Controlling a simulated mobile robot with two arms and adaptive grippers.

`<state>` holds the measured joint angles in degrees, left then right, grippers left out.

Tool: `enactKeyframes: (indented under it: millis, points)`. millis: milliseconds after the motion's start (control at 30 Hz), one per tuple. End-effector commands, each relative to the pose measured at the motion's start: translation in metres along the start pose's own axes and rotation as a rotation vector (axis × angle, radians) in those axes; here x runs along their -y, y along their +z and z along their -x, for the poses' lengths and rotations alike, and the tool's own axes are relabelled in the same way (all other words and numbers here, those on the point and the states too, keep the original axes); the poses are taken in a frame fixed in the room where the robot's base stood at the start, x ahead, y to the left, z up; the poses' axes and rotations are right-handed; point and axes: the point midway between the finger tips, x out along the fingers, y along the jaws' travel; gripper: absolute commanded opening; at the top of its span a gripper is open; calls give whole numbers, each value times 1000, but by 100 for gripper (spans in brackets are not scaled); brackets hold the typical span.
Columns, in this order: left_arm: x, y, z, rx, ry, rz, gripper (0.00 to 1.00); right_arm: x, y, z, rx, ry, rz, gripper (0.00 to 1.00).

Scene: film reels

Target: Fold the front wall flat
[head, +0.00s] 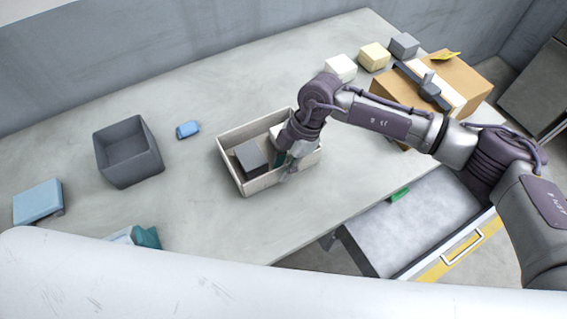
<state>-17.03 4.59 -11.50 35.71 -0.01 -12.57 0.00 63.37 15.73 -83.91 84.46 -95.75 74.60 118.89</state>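A shallow beige open box (240,184) stands near the middle of the grey table, its walls upright as far as I can see. The front wall is the side nearest me, and my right gripper partly covers its right end. In the box are a dark grey block (250,159) and a white block (275,132), partly hidden by my arm. My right gripper (286,169) points down at the box's front right part, by the front wall. Whether it touches the wall, and whether its fingers are open, I cannot tell. My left gripper is out of view.
A dark grey open bin (128,172), a small blue block (187,129) and a light blue box (38,202) stand left. A cardboard box (465,82) and several small blocks stand at the back right. An open drawer (412,232) juts out at front right.

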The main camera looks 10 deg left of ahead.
Motion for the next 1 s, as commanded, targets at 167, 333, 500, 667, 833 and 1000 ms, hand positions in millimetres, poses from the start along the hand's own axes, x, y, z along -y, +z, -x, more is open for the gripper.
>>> enactKeyframes:
  millis: [167,333,500,667,833,1000]
  points:
    - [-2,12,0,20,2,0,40,0,0,0,0,0,0,29]
    - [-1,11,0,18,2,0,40,0,0,0,-1,0,0,1]
    - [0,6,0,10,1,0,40,0,0,0,-1,0,0,0]
    - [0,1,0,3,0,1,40,0,0,0,-1,5,1,0]
    - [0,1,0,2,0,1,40,4,0,0,-2,43,18,0]
    - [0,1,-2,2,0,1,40,10,1,-1,-3,130,54,0]
